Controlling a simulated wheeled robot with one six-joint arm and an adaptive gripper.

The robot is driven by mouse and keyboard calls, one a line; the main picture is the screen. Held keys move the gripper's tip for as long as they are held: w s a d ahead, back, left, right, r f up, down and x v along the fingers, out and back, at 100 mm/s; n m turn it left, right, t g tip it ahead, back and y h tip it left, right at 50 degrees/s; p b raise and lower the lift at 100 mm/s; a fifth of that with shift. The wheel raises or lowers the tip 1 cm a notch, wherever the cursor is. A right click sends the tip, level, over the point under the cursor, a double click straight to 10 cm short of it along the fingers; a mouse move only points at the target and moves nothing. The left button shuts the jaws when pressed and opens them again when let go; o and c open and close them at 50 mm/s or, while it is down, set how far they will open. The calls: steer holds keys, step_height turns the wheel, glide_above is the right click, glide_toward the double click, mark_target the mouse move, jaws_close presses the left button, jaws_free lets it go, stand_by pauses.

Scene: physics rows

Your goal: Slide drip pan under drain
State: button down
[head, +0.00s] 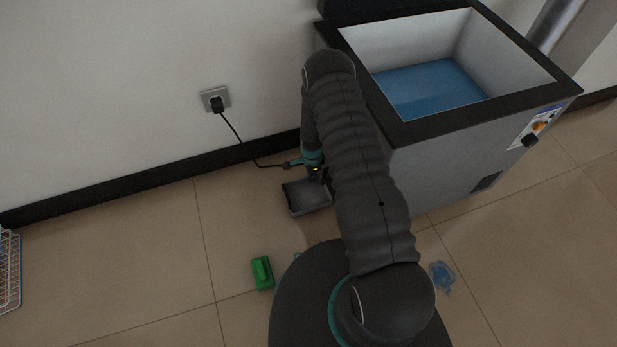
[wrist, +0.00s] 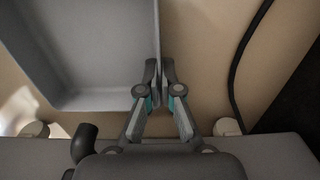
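The drip pan (head: 308,205) is a shallow grey tray on the floor, beside the left side of the tank (head: 440,155). In the wrist view the pan (wrist: 90,60) fills the upper left. My gripper (wrist: 159,72) has one finger on each side of the pan's right wall and looks closed on it. In the head view my gripper (head: 315,175) is at the pan's back right, partly hidden by my arm. A black elbow pipe (wrist: 85,142), which looks like the drain, shows just below the pan in the wrist view. My arm hides that area in the head view.
A black cord runs from the wall outlet (head: 216,99) down to the floor near my gripper; a cord (wrist: 240,60) also shows right of the pan. A green object (head: 262,272), a blue puddle-like patch (head: 442,277) and a wire rack (head: 9,270) are on the floor.

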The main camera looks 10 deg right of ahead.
steer(key=shift+d, duration=0.3)
steer(key=c, duration=1.2)
jaws_free()
steer(key=shift+c, duration=0.2)
step_height(320, 180, up, 12)
